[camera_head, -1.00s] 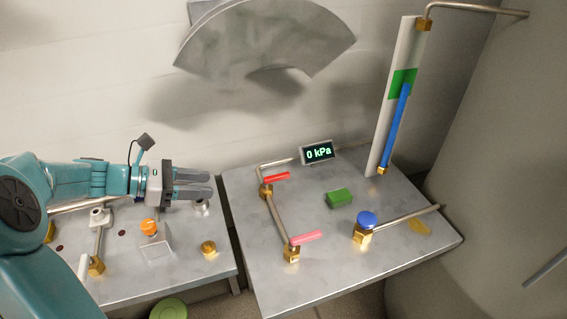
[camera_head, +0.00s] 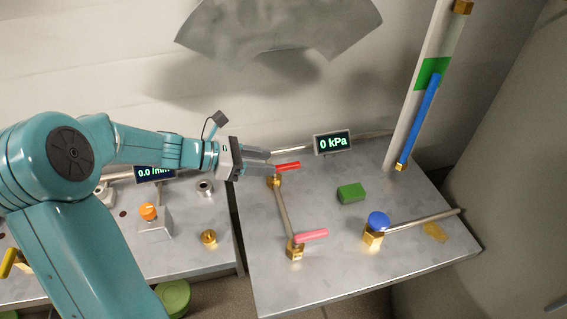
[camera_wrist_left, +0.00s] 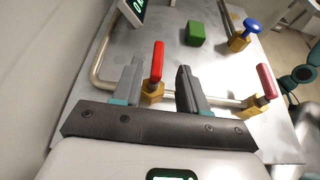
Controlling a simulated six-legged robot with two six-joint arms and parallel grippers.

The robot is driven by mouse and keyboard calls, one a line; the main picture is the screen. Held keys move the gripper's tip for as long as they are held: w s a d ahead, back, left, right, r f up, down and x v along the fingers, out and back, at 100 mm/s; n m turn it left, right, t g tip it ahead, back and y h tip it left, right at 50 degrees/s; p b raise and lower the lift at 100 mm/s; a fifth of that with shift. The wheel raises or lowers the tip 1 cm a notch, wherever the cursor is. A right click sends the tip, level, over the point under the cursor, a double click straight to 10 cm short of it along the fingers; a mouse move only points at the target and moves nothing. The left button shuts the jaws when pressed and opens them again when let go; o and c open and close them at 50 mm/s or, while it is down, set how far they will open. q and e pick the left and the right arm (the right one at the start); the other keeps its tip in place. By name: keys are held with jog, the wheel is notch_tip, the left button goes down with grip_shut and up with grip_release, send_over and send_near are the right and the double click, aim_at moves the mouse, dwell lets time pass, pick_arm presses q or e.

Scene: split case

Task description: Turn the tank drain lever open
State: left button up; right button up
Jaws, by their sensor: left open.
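A red lever (camera_head: 289,166) sits on a brass valve (camera_head: 275,182) at the back left of the right-hand table. A pink lever (camera_head: 312,235) sits on another brass valve (camera_head: 295,251) nearer the front. Which lever is the tank drain's cannot be told. My left gripper (camera_head: 272,163) is open at the red lever. In the left wrist view the red lever (camera_wrist_left: 157,62) stands between the open fingers, with a gap visible on each side. The pink lever (camera_wrist_left: 267,80) is to the right, outside the fingers. My right gripper is not in view.
A metal pipe (camera_head: 285,214) joins the two valves. A 0 kPa display (camera_head: 333,142), a green block (camera_head: 351,193) and a blue knob (camera_head: 378,220) stand to the right. A tall gauge (camera_head: 430,75) rises at the back. The left table (camera_head: 190,265) holds an orange knob (camera_head: 148,211).

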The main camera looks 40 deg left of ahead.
aim_at(283, 167)
pick_arm(q)
jog(key=x, duration=0.5)
jog(key=shift+w+d+f, duration=0.1)
jog(key=shift+w+d, duration=0.1)
jog(key=shift+w, duration=0.15)
grip_shut()
jog(key=shift+s+m+g+h+p, duration=0.1)
jog(key=shift+m+g+h+p, duration=0.2)
jog(key=shift+m+g+p, duration=0.3)
jog(key=m+g+h+p, duration=0.1)
jog(key=p, duration=0.1)
jog(key=m+g+h+p, duration=0.1)
jog(key=shift+s+d+m+p, duration=0.2)
jog(key=shift+m+p, duration=0.1)
jog(key=shift+p, duration=0.05)
jog(key=shift+s+d+m+g+h+p, duration=0.1)
jog(key=shift+s+m+g+h+p, duration=0.1)
jog(key=shift+m+g+h+p, duration=0.65)
jog(key=shift+s+m+g+p, duration=0.15)
jog(key=shift+m+g+p, duration=0.35)
jog(key=shift+m+g, duration=0.6)
jog(key=shift+g, duration=0.25)
jog(key=shift+d, duration=0.1)
